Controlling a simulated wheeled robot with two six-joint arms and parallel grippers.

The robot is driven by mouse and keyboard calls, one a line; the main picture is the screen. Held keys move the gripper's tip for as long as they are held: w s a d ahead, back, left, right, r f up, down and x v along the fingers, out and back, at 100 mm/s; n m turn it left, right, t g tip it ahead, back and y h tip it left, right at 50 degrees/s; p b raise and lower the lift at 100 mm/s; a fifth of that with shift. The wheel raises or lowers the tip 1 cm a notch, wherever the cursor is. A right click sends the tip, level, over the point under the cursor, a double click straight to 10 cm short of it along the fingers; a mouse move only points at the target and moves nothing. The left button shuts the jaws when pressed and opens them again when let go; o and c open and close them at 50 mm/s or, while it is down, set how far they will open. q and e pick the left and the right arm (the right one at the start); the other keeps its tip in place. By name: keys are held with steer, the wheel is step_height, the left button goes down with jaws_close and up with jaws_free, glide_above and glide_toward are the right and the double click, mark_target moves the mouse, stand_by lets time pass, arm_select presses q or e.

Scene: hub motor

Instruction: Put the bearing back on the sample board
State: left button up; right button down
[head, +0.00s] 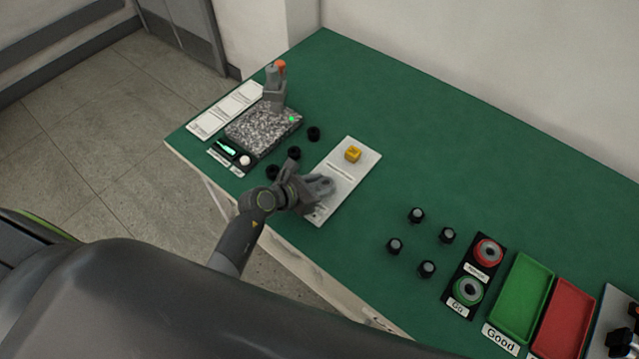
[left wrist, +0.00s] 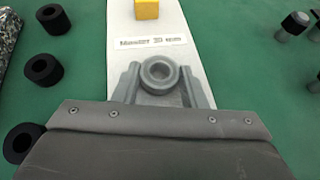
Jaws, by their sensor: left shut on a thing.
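The white sample board (head: 345,172) lies on the green table, with a yellow block on its far part. It also shows in the left wrist view (left wrist: 120,30), with a printed label across it. My left gripper (head: 322,187) is over the near end of this board. In the left wrist view the left gripper (left wrist: 160,78) is shut on the bearing (left wrist: 146,74), a grey ring with its round hole facing the camera. Whether the bearing touches the board cannot be told. In the head view the bearing is hard to tell from the grey fingers. My right gripper is not in view.
The yellow block (head: 352,154) sits on the board. Black rings, one of them (head: 314,134), lie left of it near a speckled gauge plate (head: 262,125). The table's back is clear.

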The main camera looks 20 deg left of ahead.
arm_select(q)
steer(key=o, duration=1.1)
steer(key=shift+f, duration=0.1)
steer(key=shift+r, duration=0.2)
steer(key=shift+s+a, duration=0.2)
steer(key=b+v, duration=0.1)
steer(key=v, duration=0.9)
steer(key=shift+s+a, duration=0.1)
steer(key=shift+s+a+r, duration=0.25)
steer(key=shift+s+r, duration=0.15)
